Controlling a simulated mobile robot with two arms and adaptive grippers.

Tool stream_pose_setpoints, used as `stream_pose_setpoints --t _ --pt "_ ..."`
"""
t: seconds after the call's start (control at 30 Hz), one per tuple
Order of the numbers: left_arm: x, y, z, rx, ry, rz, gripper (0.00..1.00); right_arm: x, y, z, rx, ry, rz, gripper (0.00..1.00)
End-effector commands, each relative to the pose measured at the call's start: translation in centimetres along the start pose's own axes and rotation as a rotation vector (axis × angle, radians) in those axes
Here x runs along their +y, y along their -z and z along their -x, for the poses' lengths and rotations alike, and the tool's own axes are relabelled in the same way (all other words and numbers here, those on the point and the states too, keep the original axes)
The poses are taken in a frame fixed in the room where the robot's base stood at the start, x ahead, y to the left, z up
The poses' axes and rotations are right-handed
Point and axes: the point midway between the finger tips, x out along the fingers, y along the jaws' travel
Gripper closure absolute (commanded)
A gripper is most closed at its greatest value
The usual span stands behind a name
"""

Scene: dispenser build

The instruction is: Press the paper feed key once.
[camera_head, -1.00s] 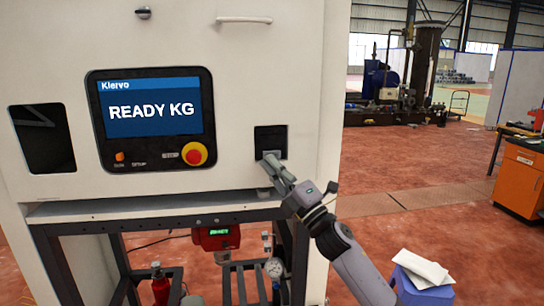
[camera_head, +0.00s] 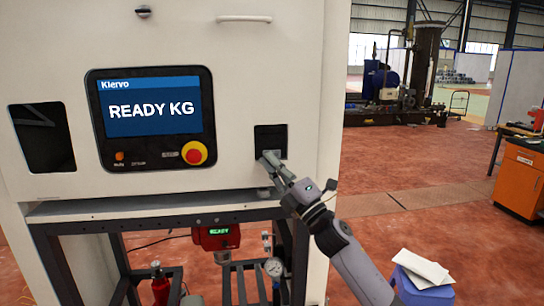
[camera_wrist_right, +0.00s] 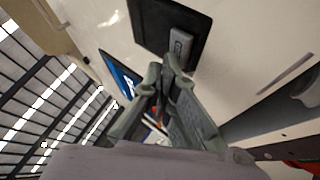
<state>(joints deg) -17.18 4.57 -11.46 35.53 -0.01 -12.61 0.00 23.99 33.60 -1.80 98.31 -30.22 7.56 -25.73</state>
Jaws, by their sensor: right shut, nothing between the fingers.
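The machine's black square panel (camera_head: 271,136) is at the right of its white front. In the right wrist view the same dark panel (camera_wrist_right: 150,18) carries a small grey key (camera_wrist_right: 181,44) with a marking on it. My right gripper (camera_head: 269,156) is shut and empty, its tips at the lower part of the panel. In the wrist view the right gripper (camera_wrist_right: 169,72) has its fingertips just below the key; I cannot tell whether they touch it. In the head view the fingers and the dark recess leave the key indistinct. My left gripper is not in view.
The screen (camera_head: 152,105) reads "READY KG". A red and yellow stop button (camera_head: 194,153) and a small orange button (camera_head: 119,156) sit below it. A dark opening (camera_head: 42,138) is at the left. A ledge (camera_head: 150,207) runs below the panel.

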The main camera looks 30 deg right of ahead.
Motion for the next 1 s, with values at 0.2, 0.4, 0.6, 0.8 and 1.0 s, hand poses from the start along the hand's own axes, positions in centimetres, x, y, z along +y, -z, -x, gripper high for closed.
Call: stream_pose_setpoints --t 0.2,0.4,0.6,0.8,1.0 --pt "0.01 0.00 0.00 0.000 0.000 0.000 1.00 -0.05 -0.01 -0.01 0.000 0.001 0.000 1.00" --pt "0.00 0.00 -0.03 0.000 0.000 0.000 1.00 -0.09 -0.04 -0.05 0.000 0.001 0.000 1.00" --pt "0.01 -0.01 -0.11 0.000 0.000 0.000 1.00 -0.24 -0.17 -0.20 0.000 0.001 0.000 1.00" --pt "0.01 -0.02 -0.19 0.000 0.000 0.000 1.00 -0.33 -0.28 -0.38 0.000 0.001 0.000 1.00" --pt "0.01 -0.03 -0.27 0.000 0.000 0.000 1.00 -0.43 -0.40 -0.56 0.000 0.000 0.000 1.00"
